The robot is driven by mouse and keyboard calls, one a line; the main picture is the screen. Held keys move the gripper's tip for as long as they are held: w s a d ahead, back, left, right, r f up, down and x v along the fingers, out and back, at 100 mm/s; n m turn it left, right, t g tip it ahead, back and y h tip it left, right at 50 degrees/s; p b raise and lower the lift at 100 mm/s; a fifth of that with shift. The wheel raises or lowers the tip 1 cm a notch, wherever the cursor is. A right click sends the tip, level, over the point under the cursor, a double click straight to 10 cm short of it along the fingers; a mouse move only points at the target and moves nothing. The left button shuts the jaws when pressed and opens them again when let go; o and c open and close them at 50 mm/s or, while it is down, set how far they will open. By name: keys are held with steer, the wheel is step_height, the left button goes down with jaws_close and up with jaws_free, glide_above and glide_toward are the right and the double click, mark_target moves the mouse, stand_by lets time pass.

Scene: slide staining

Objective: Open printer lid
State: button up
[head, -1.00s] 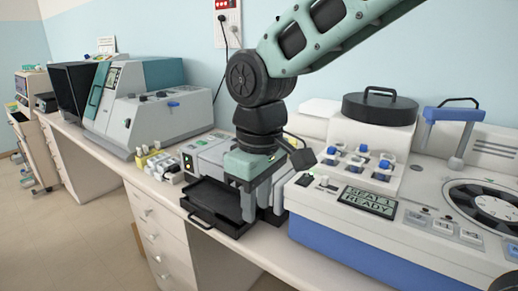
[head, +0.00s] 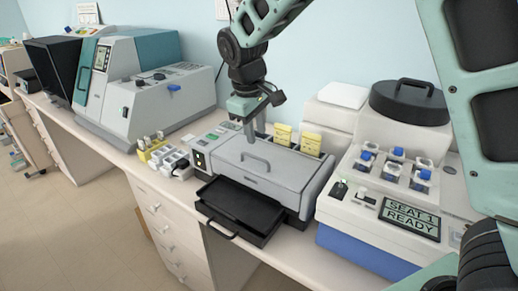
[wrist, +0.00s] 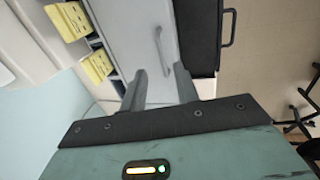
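The printer (head: 229,163) is a grey box on the bench, with small lit buttons at its left. Its flat grey lid (head: 285,175) appears shut and carries a thin grey handle (head: 256,158). My gripper (head: 249,138) points down at the handle's back side, near the lid's left half. In the wrist view my gripper (wrist: 160,70) has its two fingers apart with nothing between them. The handle (wrist: 161,46) shows just beyond the fingertips, in line with the gap. I cannot tell whether a finger touches the lid.
A black tray (head: 236,208) sticks out from the printer's front. Yellow boxes (head: 312,141) stand behind the lid. A white staining machine (head: 345,195) stands close on the right. A rack of small bottles (head: 165,157) and a large grey machine (head: 130,105) are on the left.

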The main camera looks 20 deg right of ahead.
mark_target(260, 159)
steer(key=f, duration=0.2)
steer(key=d+f+p, duration=0.1)
steer(key=f, duration=0.2)
steer(key=w+f, duration=0.1)
steer(key=f, duration=0.2)
steer(key=shift+d, duration=0.15)
steer(key=shift+s, duration=0.1)
steer(key=shift+r, duration=0.1)
jaws_close()
